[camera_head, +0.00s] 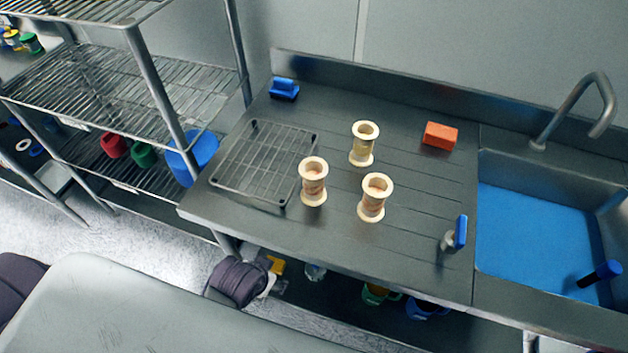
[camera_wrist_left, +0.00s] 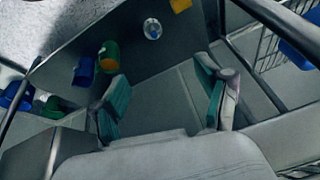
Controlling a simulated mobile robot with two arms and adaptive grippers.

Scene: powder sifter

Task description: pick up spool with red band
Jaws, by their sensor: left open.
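Three cream spools stand upright on the metal counter in the head view. The back spool (camera_head: 362,155) has a yellowish middle. I cannot tell surely which one has the red band. My left gripper (camera_wrist_left: 165,98) is open and empty in the left wrist view, its teal pads apart. It faces the area below the counter, away from the spools. No spool shows in the wrist view. My right gripper is in neither view.
A wire rack (camera_head: 232,184) lies left of the spools. The sink (camera_head: 535,235) is at right. Mugs and a bottle (camera_wrist_left: 152,28) stand on the lower shelf.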

